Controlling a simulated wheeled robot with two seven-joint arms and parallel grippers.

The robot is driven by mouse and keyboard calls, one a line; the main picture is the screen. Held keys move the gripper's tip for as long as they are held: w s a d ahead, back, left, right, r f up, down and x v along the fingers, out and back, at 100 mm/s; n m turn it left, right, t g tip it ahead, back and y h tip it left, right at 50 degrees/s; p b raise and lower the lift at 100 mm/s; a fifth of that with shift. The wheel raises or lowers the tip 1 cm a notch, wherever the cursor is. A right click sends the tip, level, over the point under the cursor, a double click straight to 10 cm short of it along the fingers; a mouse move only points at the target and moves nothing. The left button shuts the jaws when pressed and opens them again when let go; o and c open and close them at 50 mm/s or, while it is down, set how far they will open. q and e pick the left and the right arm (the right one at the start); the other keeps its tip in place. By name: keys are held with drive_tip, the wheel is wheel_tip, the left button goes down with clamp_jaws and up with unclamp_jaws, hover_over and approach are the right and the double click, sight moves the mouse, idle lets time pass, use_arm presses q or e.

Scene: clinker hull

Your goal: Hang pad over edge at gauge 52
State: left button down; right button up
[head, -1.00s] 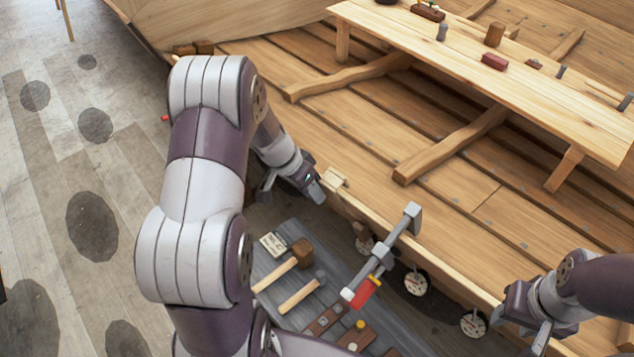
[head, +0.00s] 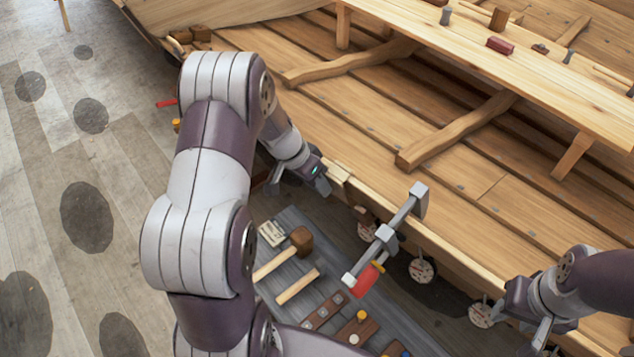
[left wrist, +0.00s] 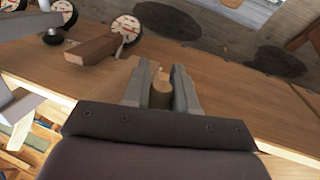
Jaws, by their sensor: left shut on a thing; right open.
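A light wooden pad (head: 338,172) sits at the hull's top edge, beside my left gripper (head: 322,184). In the left wrist view my left gripper (left wrist: 160,85) is shut on a small brown wooden piece (left wrist: 161,95), seemingly part of the pad; the fingers hide much of it. Round dial gauges hang along the hull's outer side: one (head: 366,230) nearest the left gripper, one (head: 422,270) in the middle, one (head: 481,314) by my right gripper. Their numbers are too small to read. My right gripper (head: 535,325) is open and empty near the edge, lower right.
A grey clamp with a red handle (head: 385,240) stands at the edge, right of the pad. A grey bench (head: 325,245) below holds mallets (head: 298,240) and other tools. A plank (head: 500,75) with small items spans the hull. A brown block (left wrist: 95,48) lies near a gauge (left wrist: 126,28).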

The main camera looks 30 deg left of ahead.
use_arm(q)
drive_tip(key=shift+w+f+b, duration=0.1)
drive_tip(key=shift+f+b, duration=0.2)
drive_tip(key=shift+b, duration=0.15)
drive_tip(key=c, duration=0.8)
unclamp_jaws()
drive_tip(key=b+v, duration=0.1)
drive_tip(key=v, duration=1.1)
drive_tip(key=shift+r, duration=0.35)
